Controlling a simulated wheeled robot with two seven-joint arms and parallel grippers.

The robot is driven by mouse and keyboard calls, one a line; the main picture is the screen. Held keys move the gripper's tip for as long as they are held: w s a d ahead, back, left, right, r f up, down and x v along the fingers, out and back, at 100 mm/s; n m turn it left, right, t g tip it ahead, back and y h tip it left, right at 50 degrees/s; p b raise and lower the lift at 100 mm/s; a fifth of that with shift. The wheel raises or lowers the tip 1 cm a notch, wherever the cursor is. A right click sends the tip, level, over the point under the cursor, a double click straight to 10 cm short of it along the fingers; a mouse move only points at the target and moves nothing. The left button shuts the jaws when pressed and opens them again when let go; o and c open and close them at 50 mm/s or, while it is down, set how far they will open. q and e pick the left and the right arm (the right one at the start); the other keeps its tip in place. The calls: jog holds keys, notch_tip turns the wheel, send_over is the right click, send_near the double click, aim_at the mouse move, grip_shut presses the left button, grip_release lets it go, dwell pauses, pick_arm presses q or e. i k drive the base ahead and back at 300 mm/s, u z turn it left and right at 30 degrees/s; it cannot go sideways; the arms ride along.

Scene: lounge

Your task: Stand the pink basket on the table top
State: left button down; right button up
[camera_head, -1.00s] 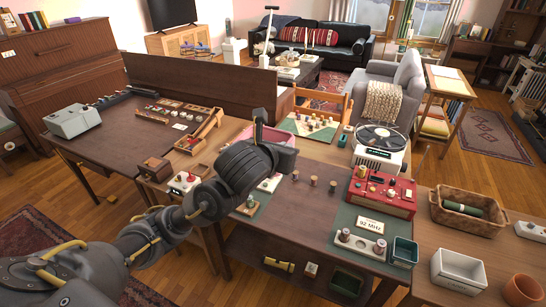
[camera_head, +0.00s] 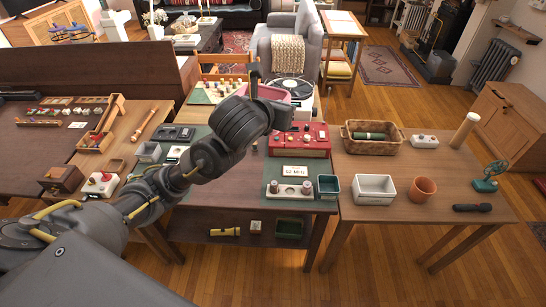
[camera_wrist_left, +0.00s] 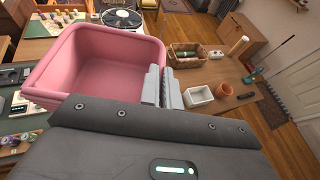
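The pink basket (camera_wrist_left: 95,62) is large and close in the left wrist view, its open top facing up. My left gripper's fingers (camera_wrist_left: 164,88) are close together on its right wall, one on each side, so the gripper is shut on the rim. In the head view my left gripper (camera_head: 262,92) hides most of the basket; a little pink (camera_head: 278,93) shows behind it, above the radio end of the dark table. The dark table top (camera_head: 232,180) and the lighter wooden table top (camera_head: 450,187) stand side by side. My right gripper is not in view.
The dark table holds a red radio (camera_head: 300,140) and a green box (camera_head: 328,187).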

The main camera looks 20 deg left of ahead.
aim_at(237, 180)
jog(key=z, duration=1.7)
jog(key=i, duration=1.75)
jog(key=u, duration=2.95)
